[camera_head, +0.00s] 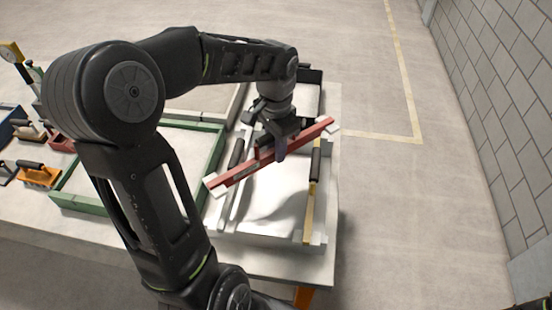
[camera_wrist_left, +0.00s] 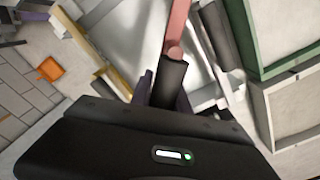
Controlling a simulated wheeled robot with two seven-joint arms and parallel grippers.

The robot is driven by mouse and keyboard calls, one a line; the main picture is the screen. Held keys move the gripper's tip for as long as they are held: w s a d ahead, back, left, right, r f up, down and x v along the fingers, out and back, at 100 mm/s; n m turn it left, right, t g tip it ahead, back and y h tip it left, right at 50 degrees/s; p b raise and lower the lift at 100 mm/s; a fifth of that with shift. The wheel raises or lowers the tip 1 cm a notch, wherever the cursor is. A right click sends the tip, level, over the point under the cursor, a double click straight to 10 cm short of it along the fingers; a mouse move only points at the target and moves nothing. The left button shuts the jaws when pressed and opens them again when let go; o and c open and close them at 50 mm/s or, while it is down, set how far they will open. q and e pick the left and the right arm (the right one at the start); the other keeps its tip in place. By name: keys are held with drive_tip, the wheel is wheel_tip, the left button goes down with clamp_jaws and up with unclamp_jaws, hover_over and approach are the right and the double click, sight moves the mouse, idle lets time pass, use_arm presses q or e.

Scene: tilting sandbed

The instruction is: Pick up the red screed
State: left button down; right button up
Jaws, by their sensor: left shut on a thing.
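The red screed (camera_head: 236,173) is a long red bar with pale end pieces. It hangs tilted across the picture above the pale metal sandbed (camera_head: 262,239), its right end higher in the picture. My left gripper (camera_head: 281,147) is shut on it near its middle, from above. In the left wrist view the red screed (camera_wrist_left: 178,27) runs away from a black handle (camera_wrist_left: 171,76) between the fingers. The gripper body hides part of the screed in the head view. My right gripper is not in view.
A yellow bar with a black handle (camera_head: 309,213) lies along the sandbed's right side. A green-framed tray (camera_head: 88,206) stands to the left, with several small handled tools beyond it. A block wall (camera_head: 510,90) is far right; the floor between is clear.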

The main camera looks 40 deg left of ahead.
use_arm(q)
wheel_tip(320, 180, up, 5)
drive_tip(key=shift+r, duration=0.2)
idle(0.6)
